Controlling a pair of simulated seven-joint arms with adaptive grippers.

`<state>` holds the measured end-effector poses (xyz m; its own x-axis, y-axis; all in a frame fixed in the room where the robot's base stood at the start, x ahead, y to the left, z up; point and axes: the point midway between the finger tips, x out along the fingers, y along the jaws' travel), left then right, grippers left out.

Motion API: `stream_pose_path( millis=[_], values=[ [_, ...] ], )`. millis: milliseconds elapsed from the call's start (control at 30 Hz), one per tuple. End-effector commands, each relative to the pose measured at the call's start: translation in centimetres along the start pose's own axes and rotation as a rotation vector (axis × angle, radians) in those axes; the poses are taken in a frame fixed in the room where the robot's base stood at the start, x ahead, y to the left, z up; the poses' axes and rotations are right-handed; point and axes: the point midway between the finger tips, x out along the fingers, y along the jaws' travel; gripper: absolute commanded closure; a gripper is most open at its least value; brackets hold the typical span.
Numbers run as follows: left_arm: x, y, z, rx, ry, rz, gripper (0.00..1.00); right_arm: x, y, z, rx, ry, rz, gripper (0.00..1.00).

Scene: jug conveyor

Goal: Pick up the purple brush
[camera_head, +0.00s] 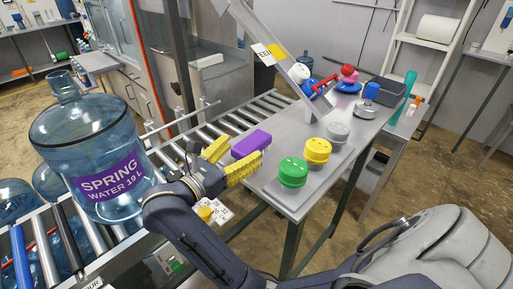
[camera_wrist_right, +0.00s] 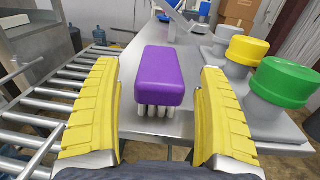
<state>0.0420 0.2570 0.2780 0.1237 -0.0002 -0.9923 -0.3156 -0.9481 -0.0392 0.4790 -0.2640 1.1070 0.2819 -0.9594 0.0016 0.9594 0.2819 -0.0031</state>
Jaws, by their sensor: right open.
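The purple brush (camera_head: 251,143) lies near the left edge of the metal table. In the right wrist view the brush (camera_wrist_right: 160,77) has a purple block on top and pale bristles pointing down. My right gripper (camera_head: 230,159), with yellow ribbed fingers, is open at the table's left edge, close to the brush. In the right wrist view the brush shows centred between the two fingers, with gaps on both sides and no visible contact. How far the fingertips reach along it is hard to tell. My left gripper is not in view.
Green (camera_head: 293,172), yellow (camera_head: 317,150) and grey (camera_head: 338,132) caps stand right of the brush on the table (camera_head: 298,205). A roller conveyor (camera_head: 175,150) runs on the left, bearing a big water jug (camera_head: 92,150). A slanted metal post (camera_head: 275,50) rises behind.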

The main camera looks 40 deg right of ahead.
Motion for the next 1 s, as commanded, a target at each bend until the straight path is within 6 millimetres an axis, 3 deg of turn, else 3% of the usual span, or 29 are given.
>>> stream_pose_path(
  millis=[400, 833, 1000],
  values=[
    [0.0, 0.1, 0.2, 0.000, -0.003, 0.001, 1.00, 3.7, 0.3, 0.0, 0.006, 0.001, 0.008, 0.24],
    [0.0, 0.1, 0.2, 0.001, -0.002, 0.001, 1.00, 4.3, 0.4, 0.0, 0.004, 0.002, 0.010, 0.24],
    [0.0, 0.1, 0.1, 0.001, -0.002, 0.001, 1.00, 4.3, 0.4, 0.0, 0.003, 0.002, 0.010, 0.42]
  ],
)
